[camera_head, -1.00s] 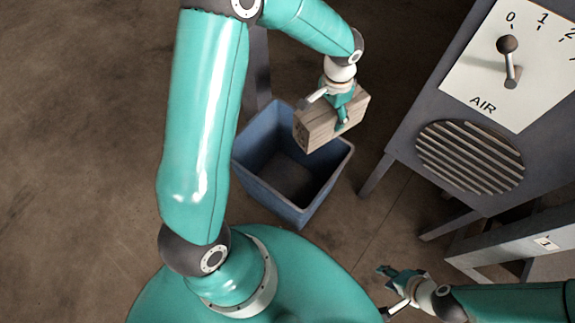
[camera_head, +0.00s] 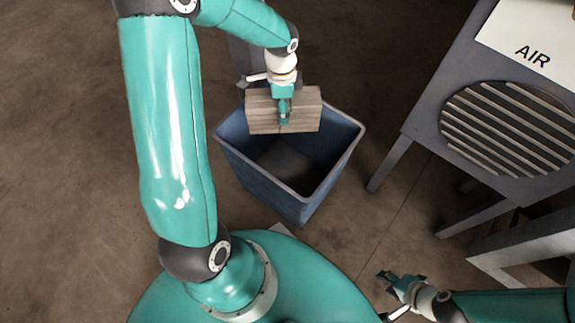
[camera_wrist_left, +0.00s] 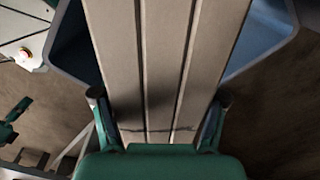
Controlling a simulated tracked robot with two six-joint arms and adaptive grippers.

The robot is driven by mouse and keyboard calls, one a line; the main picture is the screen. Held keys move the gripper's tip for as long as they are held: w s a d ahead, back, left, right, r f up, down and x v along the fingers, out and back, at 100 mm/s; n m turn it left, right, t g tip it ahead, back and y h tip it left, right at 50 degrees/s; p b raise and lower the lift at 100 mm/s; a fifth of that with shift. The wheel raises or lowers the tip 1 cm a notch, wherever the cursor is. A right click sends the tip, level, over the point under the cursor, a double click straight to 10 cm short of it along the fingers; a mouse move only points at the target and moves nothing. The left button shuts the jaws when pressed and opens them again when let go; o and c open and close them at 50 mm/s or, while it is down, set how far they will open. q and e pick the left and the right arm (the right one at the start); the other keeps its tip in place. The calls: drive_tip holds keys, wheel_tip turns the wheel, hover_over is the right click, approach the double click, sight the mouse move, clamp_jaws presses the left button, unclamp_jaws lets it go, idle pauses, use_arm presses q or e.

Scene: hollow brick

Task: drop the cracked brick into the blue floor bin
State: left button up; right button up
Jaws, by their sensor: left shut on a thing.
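The brick (camera_head: 262,112), grey-tan with long grooves, is held by my left gripper (camera_head: 284,118) over the far side of the blue floor bin (camera_head: 262,186). In the left wrist view the brick (camera_wrist_left: 163,60) lies between the two fingers of my left gripper (camera_wrist_left: 160,112), with a thin dark line across it near the palm. The bin (camera_wrist_left: 262,45) shows below and behind it. The bin is open-topped, and the part of its inside that shows looks empty. My right gripper (camera_head: 388,281) is open and empty, low at the right of my base.
A grey machine cabinet (camera_head: 425,115) with a slotted round grille (camera_head: 510,128) and an AIR panel (camera_head: 520,40) stands on legs right of the bin. A grey post (camera_head: 240,58) rises behind the bin. The brown floor (camera_head: 60,150) at the left is clear.

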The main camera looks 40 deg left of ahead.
use_arm(q)
drive_tip(key=shift+f+b, duration=1.6)
drive_tip(key=shift+f, duration=0.6)
drive_tip(key=o, duration=1.9)
drive_tip(key=shift+c, duration=0.2)
drive_tip(key=shift+f, duration=0.1)
wheel_tip(320, 180, up, 12)
drive_tip(key=shift+r, duration=0.1)
